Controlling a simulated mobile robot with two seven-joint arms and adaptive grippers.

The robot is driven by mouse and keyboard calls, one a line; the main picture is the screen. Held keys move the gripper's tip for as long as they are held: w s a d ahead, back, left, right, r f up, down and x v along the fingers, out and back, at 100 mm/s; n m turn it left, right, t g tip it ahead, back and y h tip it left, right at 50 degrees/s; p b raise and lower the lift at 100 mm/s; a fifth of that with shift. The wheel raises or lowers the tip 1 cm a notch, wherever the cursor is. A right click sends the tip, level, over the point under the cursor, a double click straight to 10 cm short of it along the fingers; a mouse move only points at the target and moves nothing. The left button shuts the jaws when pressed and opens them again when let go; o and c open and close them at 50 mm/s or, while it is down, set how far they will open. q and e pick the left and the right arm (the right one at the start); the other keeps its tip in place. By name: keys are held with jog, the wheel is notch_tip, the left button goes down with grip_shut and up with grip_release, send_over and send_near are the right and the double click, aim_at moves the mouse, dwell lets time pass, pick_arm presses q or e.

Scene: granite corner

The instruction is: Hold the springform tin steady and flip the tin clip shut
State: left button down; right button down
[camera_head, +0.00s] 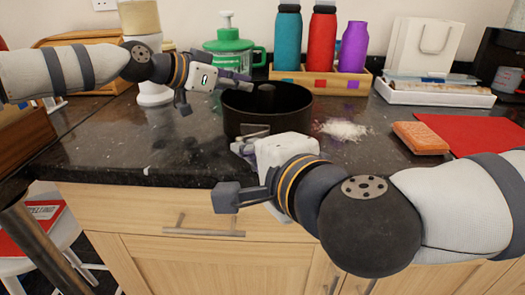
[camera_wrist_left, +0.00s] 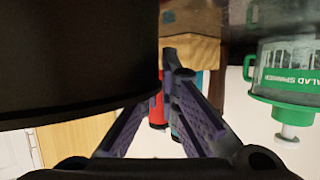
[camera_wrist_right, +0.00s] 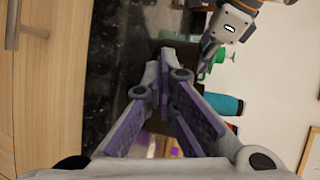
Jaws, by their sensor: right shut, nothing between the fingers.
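The dark springform tin (camera_head: 268,112) stands on the granite worktop, and its wall fills the upper left of the left wrist view (camera_wrist_left: 70,60). A grey metal tin clip (camera_head: 255,130) shows low on its front wall. My left gripper (camera_head: 248,84) is at the tin's upper left rim. Its fingers (camera_wrist_left: 164,80) lie close beside the wall; whether they pinch it is unclear. My right gripper (camera_head: 238,148) is in front of the tin, just below and left of the clip. Its fingers (camera_wrist_right: 163,75) are shut and empty. Its body hides the tin's lower front.
A green salad spinner (camera_head: 232,45) and a wooden bottle rack (camera_head: 330,78) stand behind the tin. White powder (camera_head: 345,130), an orange block (camera_head: 420,137) and a red mat (camera_head: 470,132) lie to the right. The worktop left of the tin is mostly clear.

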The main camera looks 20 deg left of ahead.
jog(key=shift+a+m+t+h, duration=0.6)
jog(key=shift+m+t+h, duration=0.2)
jog(key=shift+m, duration=0.1)
jog(key=shift+w+a+m+h, duration=0.2)
jog(key=shift+a+m+h, duration=0.1)
jog(key=shift+a+h, duration=0.1)
jog(key=shift+d, duration=0.1)
jog(key=v, duration=0.7)
jog(key=shift+s, duration=0.25)
jog(key=shift+d, duration=0.1)
pick_arm(q)
jog(key=c, duration=1.7)
grip_release()
